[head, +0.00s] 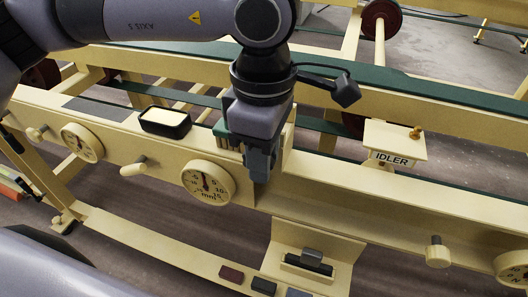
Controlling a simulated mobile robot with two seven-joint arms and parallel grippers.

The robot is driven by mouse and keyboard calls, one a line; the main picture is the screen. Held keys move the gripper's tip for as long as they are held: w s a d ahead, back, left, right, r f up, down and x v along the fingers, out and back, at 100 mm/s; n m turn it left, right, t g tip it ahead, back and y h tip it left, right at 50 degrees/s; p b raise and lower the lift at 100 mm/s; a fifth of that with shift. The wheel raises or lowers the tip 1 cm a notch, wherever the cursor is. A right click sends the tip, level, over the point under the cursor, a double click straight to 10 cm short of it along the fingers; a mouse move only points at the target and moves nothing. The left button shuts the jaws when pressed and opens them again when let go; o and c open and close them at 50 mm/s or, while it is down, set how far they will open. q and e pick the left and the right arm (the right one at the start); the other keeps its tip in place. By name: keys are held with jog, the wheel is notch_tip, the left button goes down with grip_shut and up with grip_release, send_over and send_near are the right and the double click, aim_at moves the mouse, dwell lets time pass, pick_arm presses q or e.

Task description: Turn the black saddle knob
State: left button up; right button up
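My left gripper (260,172) points down in front of the long cream beam (345,190), just right of a round dial (208,183). Its fingers are seen nearly edge-on, so I cannot tell whether they are open or hold anything. A cream upright block (288,142) shows just behind the gripper and is partly covered by it. I cannot make out a black saddle knob for certain; the gripper may hide it. My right gripper is not in view.
A black-rimmed tray (165,123) sits on the beam to the left. An IDLER sign (391,159) stands to the right. Pale knobs (134,167) stick out of the beam front. Below, a cream shelf (340,262) carries a dark block (307,264).

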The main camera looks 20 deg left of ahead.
pick_arm(q)
grip_shut()
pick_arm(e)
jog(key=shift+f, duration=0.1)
